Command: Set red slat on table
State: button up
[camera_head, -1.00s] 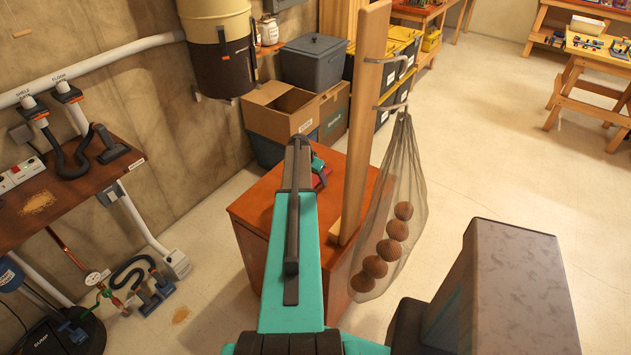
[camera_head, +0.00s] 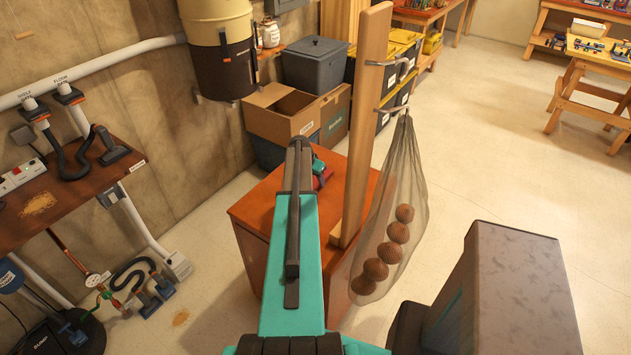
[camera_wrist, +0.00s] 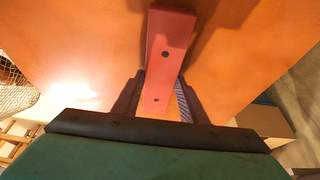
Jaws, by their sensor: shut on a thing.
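The red slat (camera_wrist: 168,55) is gripped between the two fingers of my gripper (camera_wrist: 160,100) in the wrist view. It is a flat bar with two dark holes, and its far end extends beyond the fingers. The orange-brown wooden table (camera_wrist: 235,60) lies beneath it, with a shadow beside the slat; I cannot tell whether they touch. In the head view, my gripper (camera_head: 319,166) is over the back of the table (camera_head: 258,203), largely hidden behind my arm. Only a small red patch of the slat (camera_head: 324,179) shows there.
An upright wooden post (camera_head: 361,120) stands on the table's right side. A net bag of brown balls (camera_head: 392,235) hangs from its hook. An open cardboard box (camera_head: 290,115) is behind the table. Bare tabletop shows left of my arm; clear floor (camera_head: 480,160) lies right.

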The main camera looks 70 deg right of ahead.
aim_at(315, 182)
jog(key=shift+r+b, duration=0.6)
jog(key=shift+r, duration=0.15)
jog(key=shift+a+r+b, duration=0.1)
jog(key=shift+r+b, duration=0.5)
jog(key=shift+r, duration=0.2)
jog(key=s+a+b, duration=0.1)
jog(key=s+a, duration=0.1)
jog(key=a, duration=0.3)
jog(key=s+a+r+b, duration=0.1)
jog(key=a+b, duration=0.1)
jog(key=a, duration=0.3)
jog(key=s+a+b, duration=0.2)
jog(key=a, duration=0.2)
jog(key=shift+s+a+r, duration=0.3)
jog(key=shift+s+a, duration=0.05)
jog(key=shift+a, duration=0.05)
